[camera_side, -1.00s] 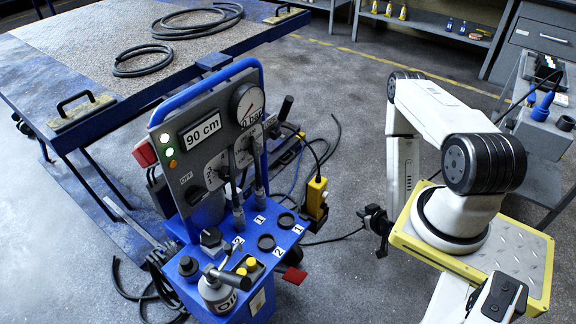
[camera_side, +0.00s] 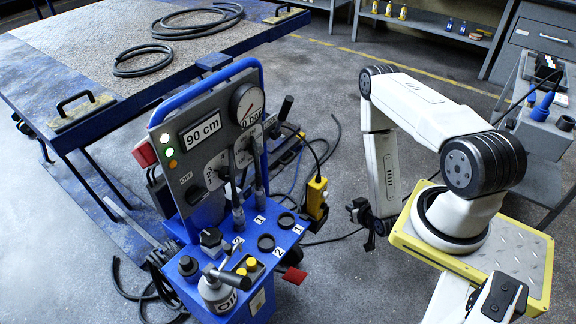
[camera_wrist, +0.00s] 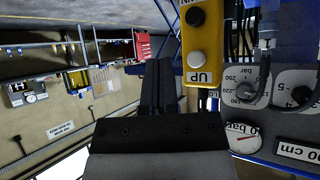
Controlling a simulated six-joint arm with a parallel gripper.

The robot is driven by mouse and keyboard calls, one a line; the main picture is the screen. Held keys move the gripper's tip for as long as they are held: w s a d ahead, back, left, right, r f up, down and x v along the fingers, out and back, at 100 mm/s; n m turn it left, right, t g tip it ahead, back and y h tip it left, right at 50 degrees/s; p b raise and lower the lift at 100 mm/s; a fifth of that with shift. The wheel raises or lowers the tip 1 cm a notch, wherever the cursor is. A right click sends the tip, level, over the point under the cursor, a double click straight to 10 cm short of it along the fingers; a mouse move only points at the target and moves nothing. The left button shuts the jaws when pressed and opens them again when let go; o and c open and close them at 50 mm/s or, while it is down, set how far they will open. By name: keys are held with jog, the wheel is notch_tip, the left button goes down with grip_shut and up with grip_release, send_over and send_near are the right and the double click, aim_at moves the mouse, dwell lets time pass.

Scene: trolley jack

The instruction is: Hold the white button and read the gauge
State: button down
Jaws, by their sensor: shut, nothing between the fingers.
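The yellow pendant box (camera_side: 316,196) hangs at the right side of the blue jack console. In the wrist view it shows a white button (camera_wrist: 198,59) by the label "UP" and a black button (camera_wrist: 195,16) above it. The round white gauge (camera_side: 247,104) sits at the console's top right and also shows in the wrist view (camera_wrist: 242,138); its exact reading is too small to tell. My gripper (camera_side: 358,209) is shut and empty, to the right of the pendant and apart from it. In the wrist view its dark fingers (camera_wrist: 158,82) lie left of the white button.
The console (camera_side: 225,255) carries levers, knobs and a "90 cm" display (camera_side: 201,131) beside a lit green lamp (camera_side: 165,139). A blue lift table (camera_side: 110,40) stands behind. Cables hang near the pendant.

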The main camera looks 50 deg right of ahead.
aim_at(326, 196)
jog(key=shift+w, duration=2.5)
jog(key=shift+w, duration=1.1)
dwell(2.0)
jog(key=shift+s, duration=0.2)
dwell(1.2)
jog(key=shift+s, duration=0.9)
